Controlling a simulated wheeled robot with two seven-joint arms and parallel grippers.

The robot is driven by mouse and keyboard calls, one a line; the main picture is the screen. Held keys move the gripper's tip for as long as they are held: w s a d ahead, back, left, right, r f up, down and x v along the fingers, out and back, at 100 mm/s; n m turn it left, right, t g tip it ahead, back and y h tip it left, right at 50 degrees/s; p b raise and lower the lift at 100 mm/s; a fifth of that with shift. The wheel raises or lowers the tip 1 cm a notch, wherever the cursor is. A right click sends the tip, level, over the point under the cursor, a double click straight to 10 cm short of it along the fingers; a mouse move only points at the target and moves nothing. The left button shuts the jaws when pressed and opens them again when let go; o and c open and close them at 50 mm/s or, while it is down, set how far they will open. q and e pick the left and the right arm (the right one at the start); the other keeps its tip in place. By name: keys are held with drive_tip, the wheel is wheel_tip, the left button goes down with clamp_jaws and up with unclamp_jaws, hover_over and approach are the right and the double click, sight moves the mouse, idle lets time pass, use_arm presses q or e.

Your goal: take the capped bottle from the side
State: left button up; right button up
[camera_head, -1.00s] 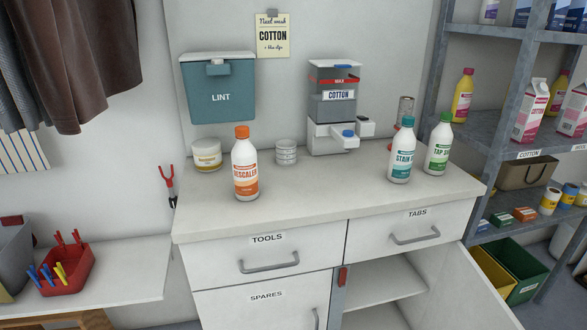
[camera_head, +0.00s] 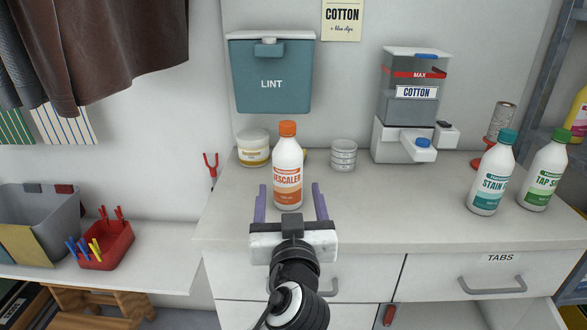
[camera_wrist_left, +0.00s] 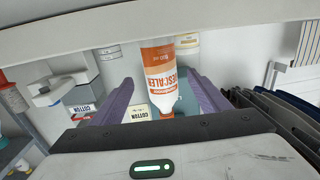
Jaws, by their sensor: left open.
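A white bottle with an orange cap and orange descaler label (camera_head: 287,170) stands upright on the white counter. My left gripper (camera_head: 290,203) is open, its two purple fingers pointing at the bottle from the front, one toward each side of it. Two more capped bottles stand at the right: one with a teal cap, labelled stain (camera_head: 491,175), and one with a green cap (camera_head: 543,172). My right gripper is not in view.
A cotton dispenser (camera_head: 408,108) is farther right, and a teal lint bin (camera_head: 271,75) hangs above. The counter (camera_head: 410,212) is clear between the descaler and the right-hand bottles.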

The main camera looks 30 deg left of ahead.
sight(288, 176)
use_arm(q)
drive_tip(key=shift+p+x, duration=0.55)
drive_tip(key=shift+x, duration=3)
drive_tip(key=shift+f, duration=0.1)
drive_tip(key=c, duration=1.3)
drive_tip(key=shift+c, duration=0.5)
